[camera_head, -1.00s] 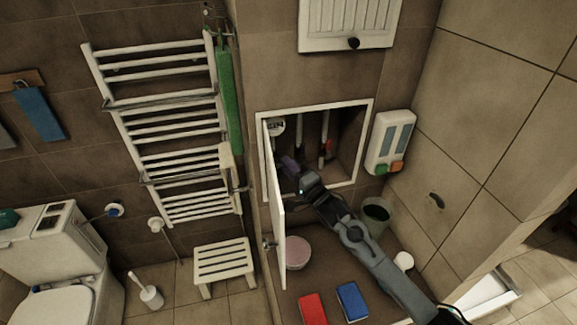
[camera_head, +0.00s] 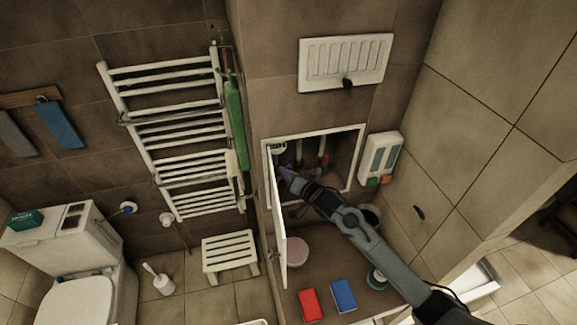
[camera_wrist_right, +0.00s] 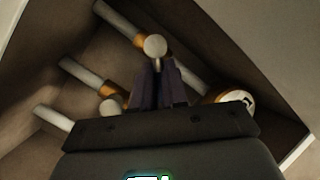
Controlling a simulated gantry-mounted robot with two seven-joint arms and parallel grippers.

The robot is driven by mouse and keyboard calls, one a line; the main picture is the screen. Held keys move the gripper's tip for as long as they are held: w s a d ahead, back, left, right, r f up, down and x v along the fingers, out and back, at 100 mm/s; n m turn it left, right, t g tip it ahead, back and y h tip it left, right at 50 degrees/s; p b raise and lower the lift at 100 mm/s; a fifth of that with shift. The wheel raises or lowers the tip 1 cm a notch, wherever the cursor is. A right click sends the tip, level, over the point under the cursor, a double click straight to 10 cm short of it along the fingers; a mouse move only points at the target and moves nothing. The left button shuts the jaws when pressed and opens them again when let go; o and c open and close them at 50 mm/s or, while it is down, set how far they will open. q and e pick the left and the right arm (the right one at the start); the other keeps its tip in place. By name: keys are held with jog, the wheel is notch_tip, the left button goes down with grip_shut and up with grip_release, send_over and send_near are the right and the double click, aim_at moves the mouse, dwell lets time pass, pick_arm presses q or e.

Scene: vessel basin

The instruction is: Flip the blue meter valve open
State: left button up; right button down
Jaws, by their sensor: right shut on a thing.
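My right gripper (camera_head: 287,173) reaches into the open wall cabinet, at its left side just below the meter (camera_head: 279,147). In the right wrist view its dark purple fingers (camera_wrist_right: 158,85) are close together, shut on the blue meter valve. The valve's handle is hidden between them and its blue colour does not show. A pale round knob (camera_wrist_right: 154,46) shows at the fingertips, beside a pipe with brass fittings. The round meter (camera_wrist_right: 235,99) is partly hidden behind the gripper's body. My left gripper is in neither view.
The white cabinet door (camera_head: 279,215) stands open just left of my right arm. A red-handled pipe (camera_head: 324,160) stands farther right in the cabinet. A pink bowl (camera_head: 291,251), a red box (camera_head: 309,305) and a blue box (camera_head: 343,296) lie below.

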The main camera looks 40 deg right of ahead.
jog(key=n+p, duration=0.1)
jog(key=a+r+n+g+p, duration=0.1)
jog(key=p, duration=0.1)
jog(key=shift+w+n+h, duration=0.2)
jog(key=shift+n+h, duration=0.2)
jog(key=shift+w+a+f+n+g+h+p, duration=0.15)
jog(key=shift+a+n+g+h+p, duration=0.25)
jog(key=shift+n+g+h+p, duration=0.55)
jog(key=shift+n+y, duration=0.25)
jog(key=c, duration=1.2)
grip_release()
jog(key=shift+o, duration=0.2)
jog(key=shift+w, duration=0.1)
